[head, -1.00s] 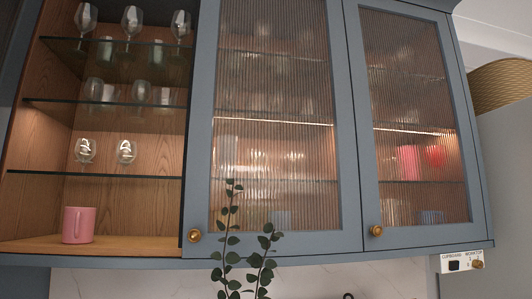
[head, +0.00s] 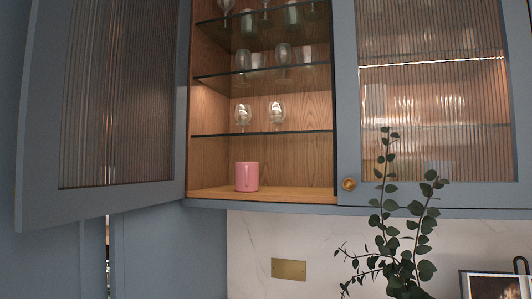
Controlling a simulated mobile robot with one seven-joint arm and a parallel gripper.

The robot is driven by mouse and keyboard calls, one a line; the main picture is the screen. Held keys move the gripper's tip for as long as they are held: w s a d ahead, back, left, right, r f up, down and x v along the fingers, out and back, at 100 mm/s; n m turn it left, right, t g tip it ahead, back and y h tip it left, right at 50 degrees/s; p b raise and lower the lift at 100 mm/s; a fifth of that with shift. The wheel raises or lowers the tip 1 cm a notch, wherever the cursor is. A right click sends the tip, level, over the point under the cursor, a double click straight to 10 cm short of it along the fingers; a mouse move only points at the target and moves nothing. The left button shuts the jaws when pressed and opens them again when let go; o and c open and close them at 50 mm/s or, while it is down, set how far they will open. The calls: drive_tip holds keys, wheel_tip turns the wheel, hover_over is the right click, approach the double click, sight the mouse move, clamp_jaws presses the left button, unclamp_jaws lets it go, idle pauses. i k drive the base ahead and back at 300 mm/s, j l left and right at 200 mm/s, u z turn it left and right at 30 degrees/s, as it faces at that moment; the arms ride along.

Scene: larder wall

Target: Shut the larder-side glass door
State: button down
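The open glass door (head: 172,120) hangs at the left in the head view, swung out from the wall cupboard, with a blue-grey frame and ribbed glass. Its hinge side meets the cupboard's left edge, and its free edge is toward the left and nearer to me. I cannot see a knob on it. The compartment beside it stands open, with glass shelves (head: 265,134), stemmed glasses (head: 243,115) and a pink mug (head: 247,177) on the wooden bottom. My gripper is not in view.
A shut ribbed-glass door (head: 435,195) with a brass knob (head: 348,184) is right of the opening. A leafy plant (head: 405,240) rises in front of it. A brass wall plate (head: 289,269) and a dark picture frame (head: 493,285) are below.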

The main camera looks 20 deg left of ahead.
sight(102, 121)
drive_tip(key=j+u, duration=0.2)
drive_tip(key=u, duration=1)
